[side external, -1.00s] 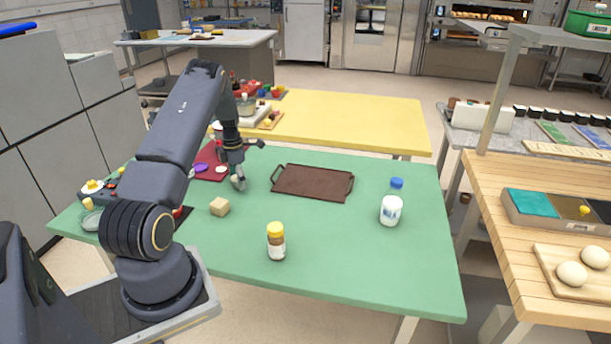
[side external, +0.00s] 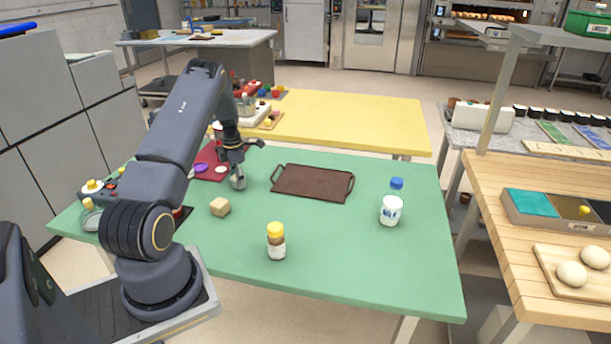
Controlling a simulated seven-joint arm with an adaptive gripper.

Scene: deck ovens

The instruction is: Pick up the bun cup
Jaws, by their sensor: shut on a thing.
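The bun cup (side external: 239,184) shows as a small, greyish shape at my fingertips, above or on the green table, left of the brown tray. It is tiny here and partly hidden by the fingers. My gripper (side external: 238,177) points down and is shut on it. I cannot tell whether the cup touches the tabletop.
A brown tray with handles (side external: 312,183) lies to the right. A beige cube (side external: 220,207) is in front, with a yellow-capped jar (side external: 276,242) nearer. A blue-capped bottle (side external: 391,208) stands at right. A dark red mat (side external: 210,168) lies behind left. The table's front right is clear.

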